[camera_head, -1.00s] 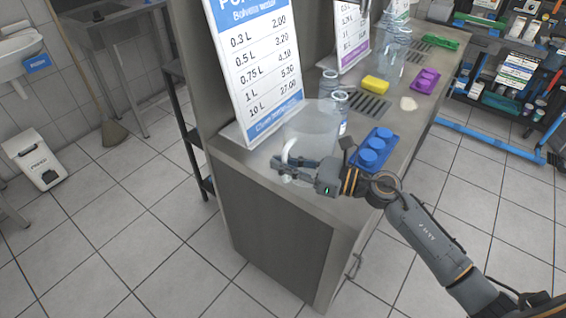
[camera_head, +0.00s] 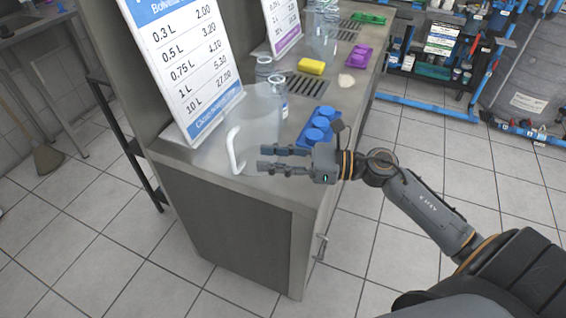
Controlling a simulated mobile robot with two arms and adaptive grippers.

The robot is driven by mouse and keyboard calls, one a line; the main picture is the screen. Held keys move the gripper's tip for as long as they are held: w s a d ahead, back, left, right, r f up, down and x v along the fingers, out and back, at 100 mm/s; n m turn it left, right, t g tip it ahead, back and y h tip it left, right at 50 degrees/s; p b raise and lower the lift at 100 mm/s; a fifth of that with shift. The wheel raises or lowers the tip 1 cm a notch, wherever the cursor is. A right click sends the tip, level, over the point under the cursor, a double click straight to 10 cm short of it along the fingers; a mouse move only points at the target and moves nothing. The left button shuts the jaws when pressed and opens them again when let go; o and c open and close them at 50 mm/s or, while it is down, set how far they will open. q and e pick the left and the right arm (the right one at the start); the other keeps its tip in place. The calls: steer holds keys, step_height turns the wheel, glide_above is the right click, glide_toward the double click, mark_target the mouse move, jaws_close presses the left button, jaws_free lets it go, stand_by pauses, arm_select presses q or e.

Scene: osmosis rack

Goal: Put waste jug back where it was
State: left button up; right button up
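The waste jug (camera_head: 262,112) is a translucent, pale container with a white handle (camera_head: 233,152). It stands upright on the near end of the grey counter, beside the price sign. Its handle faces the near side. My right gripper (camera_head: 262,159) is in front of the jug, just right of the handle. Its two fingers point left with a gap between them, and nothing shows between them. The fingers look apart from the handle. My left gripper is not in view.
A large price sign (camera_head: 185,62) stands left of the jug. A blue tray with round knobs (camera_head: 318,128) lies to its right. Small clear bottles (camera_head: 264,70), a yellow sponge (camera_head: 311,67) and a purple tray (camera_head: 357,56) are farther back.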

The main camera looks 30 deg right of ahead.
steer(key=v, duration=0.2)
steer(key=shift+s+d, duration=0.15)
steer(key=shift+d, duration=0.1)
